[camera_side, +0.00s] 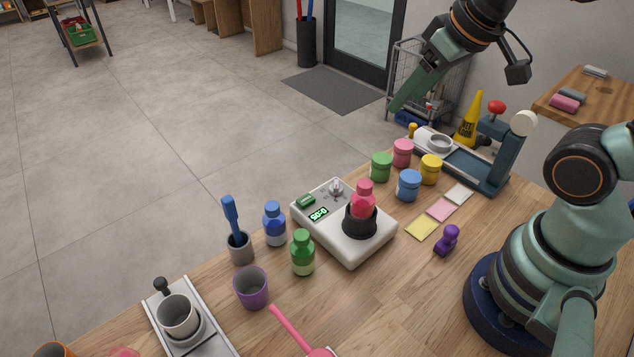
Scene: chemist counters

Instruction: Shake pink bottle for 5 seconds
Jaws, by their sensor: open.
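A pink bottle (364,195) stands upright in the black round holder (360,221) on a white device (352,257). The device has a green lit display (319,214) and a small knob (336,188). Only the upper part of the bottle shows; its base is hidden in the holder. My gripper (396,105) is raised high at the upper right, well apart from the bottle. It is open and seen mostly from the side, with nothing in it.
A blue bottle (275,225) and a green bottle (302,254) stand left of the device. Green, pink, blue and yellow jars (431,169) stand behind it to the right. A purple cup (251,288), a purple stamp (447,240) and coloured notes (422,227) are nearby.

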